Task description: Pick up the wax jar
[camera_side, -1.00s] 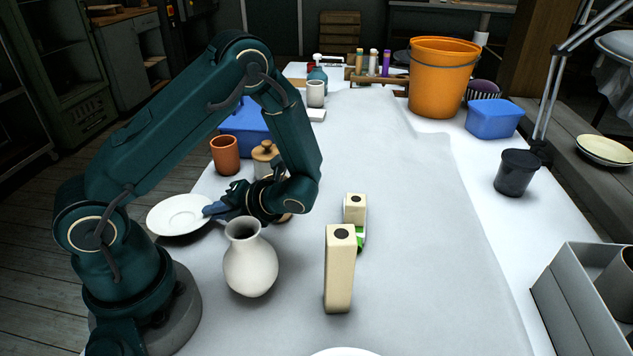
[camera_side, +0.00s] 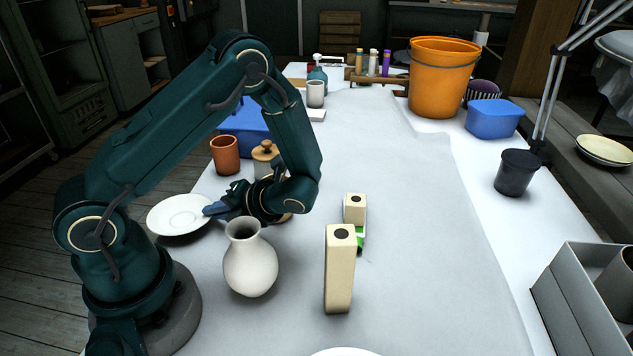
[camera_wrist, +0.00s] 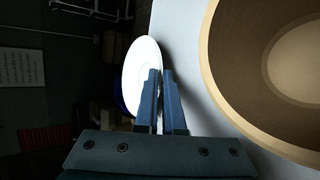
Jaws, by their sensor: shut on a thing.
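A pale jar with a tan wooden lid and knob (camera_side: 265,156), which looks most like the wax jar, stands upright behind my gripper in the side view. My gripper (camera_side: 213,208) is low on the left, in front of the jar and apart from it. Its fingers are close together at the right rim of a white plate (camera_side: 178,221). In the wrist view the fingers (camera_wrist: 161,73) are at the edge of the white plate (camera_wrist: 140,62), and appear shut on its rim. My wrist hides part of the jar's lower body.
A white vase (camera_side: 250,268) stands close in front of my gripper. A terracotta cup (camera_side: 225,156) is beside the jar. Cream blocks (camera_side: 340,275) stand right of the vase. A large brown disc with a tan rim (camera_wrist: 238,50) fills the wrist view's right. The table's middle right is clear.

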